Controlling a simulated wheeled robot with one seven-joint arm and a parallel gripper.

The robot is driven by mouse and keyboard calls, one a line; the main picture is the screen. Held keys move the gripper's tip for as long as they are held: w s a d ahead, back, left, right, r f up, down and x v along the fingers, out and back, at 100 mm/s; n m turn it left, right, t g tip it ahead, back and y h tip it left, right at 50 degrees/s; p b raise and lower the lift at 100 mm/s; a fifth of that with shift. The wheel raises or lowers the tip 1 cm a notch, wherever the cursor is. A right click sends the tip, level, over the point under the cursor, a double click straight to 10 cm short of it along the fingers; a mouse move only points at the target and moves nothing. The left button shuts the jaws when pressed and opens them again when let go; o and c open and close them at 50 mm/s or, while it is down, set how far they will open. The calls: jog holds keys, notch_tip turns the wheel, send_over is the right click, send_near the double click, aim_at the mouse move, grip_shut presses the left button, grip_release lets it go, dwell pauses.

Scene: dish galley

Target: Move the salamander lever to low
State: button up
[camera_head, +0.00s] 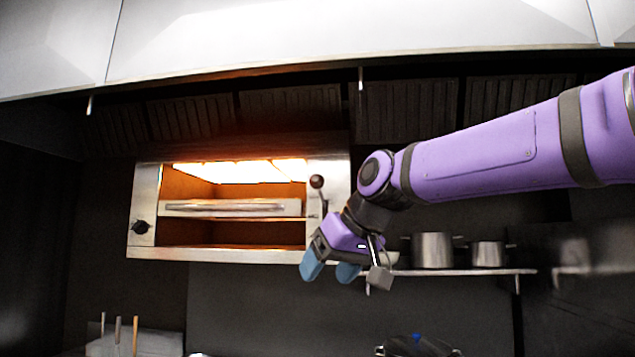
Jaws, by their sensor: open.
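The salamander (145,190) is a steel grill box mounted on the back wall, glowing orange inside, with a rack drawn across its opening. Its lever (317,182) has a dark round knob and stands at the right of the opening, with the knob at the upper end. My gripper (331,272) is below the lever and slightly to its right, in front of the salamander's lower right corner. Its two blue fingertips point down and are apart, with nothing between them. My gripper and wrist cover part of the right front panel and may hide the lever's lower end.
A round dark knob (140,227) is on the salamander's left panel. A wall shelf (460,271) to the right holds two steel pots (432,250). A hood (350,30) spans the top. A holder with several upright handles (135,335) stands at lower left.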

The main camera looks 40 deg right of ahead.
aim_at(321, 178)
jog(key=w+d+r+t+h, duration=0.1)
jog(key=w+d+r+t, duration=0.1)
jog(key=w+d+r, duration=0.45)
jog(key=w+d+r+t, duration=0.1)
jog(key=w+d+r, duration=0.15)
jog(key=r, duration=0.65)
jog(key=w+d+r+t+h, duration=0.1)
jog(key=w+d+r+t, duration=0.1)
jog(key=w+d+r, duration=0.45)
jog(key=shift+m, duration=0.4)
jog(key=x, duration=0.5)
jog(key=a+r+x, duration=0.1)
jog(key=x, duration=0.2)
jog(key=shift+w, duration=0.2)
